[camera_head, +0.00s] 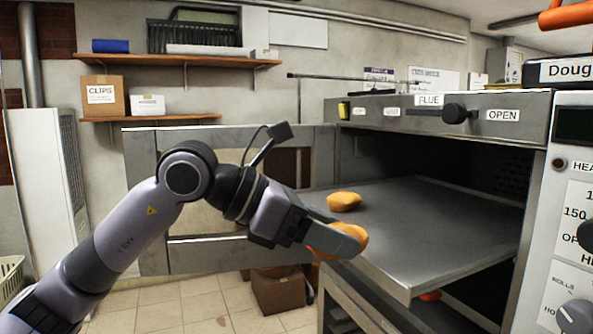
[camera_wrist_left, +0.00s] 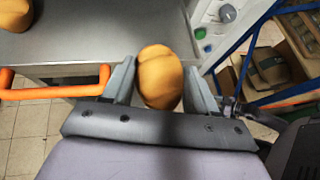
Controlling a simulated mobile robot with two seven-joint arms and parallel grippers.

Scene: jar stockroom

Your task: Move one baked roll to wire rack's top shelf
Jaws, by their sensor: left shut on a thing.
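A golden-brown baked roll (camera_head: 352,236) is between the fingers of my left gripper (camera_head: 335,240), at the front left edge of the oven's metal deck (camera_head: 440,235). The left wrist view shows this roll (camera_wrist_left: 159,76) between both fingertips, with the gripper (camera_wrist_left: 158,85) shut on it. Part of the roll is hidden by a finger in the head view. A second roll (camera_head: 344,201) lies farther back on the deck; a roll also shows at the left of the wrist view (camera_wrist_left: 12,14). I cannot make out the wire rack for certain. My right gripper is not in view.
The open oven door (camera_head: 150,200) stands behind my left arm. The oven's control panel (camera_head: 575,230) is at the right. An orange bar (camera_wrist_left: 50,92) runs beside the gripper in the wrist view. Cardboard boxes (camera_head: 278,292) sit on the tiled floor. Much of the deck is bare.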

